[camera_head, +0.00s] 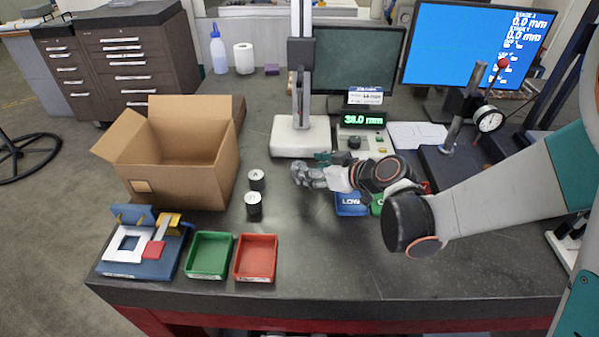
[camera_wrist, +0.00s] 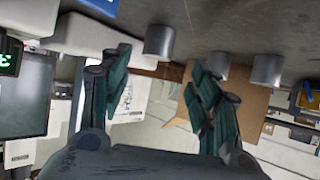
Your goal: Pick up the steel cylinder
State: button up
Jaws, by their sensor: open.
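Two short dark-sided cylinders with pale marked tops stand on the bench in the head view, one farther back (camera_head: 256,180) and one nearer (camera_head: 253,204). The wrist view shows three grey metallic cylinders: one (camera_wrist: 159,41) near the middle, one (camera_wrist: 217,66) behind the right finger's side, and one (camera_wrist: 268,69) farther right. I cannot tell which is the steel cylinder. My gripper (camera_head: 308,172) is to the right of the two cylinders in the head view, apart from them. In the wrist view its teal fingers (camera_wrist: 158,68) are spread, with nothing held between them.
An open cardboard box (camera_head: 185,165) stands left of the cylinders. Green (camera_head: 209,255) and red (camera_head: 256,258) trays lie in front, beside a blue fixture (camera_head: 145,262). A gauge stand (camera_head: 300,135) is behind my gripper. A blue LOW bin (camera_head: 351,208) is near my arm. The front middle is clear.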

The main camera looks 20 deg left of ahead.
jog(key=b+x, duration=0.2)
jog(key=x, duration=0.3)
jog(key=shift+w+d+f, duration=0.1)
jog(key=shift+w+f, duration=0.15)
jog(key=shift+r, duration=0.1)
grip_shut()
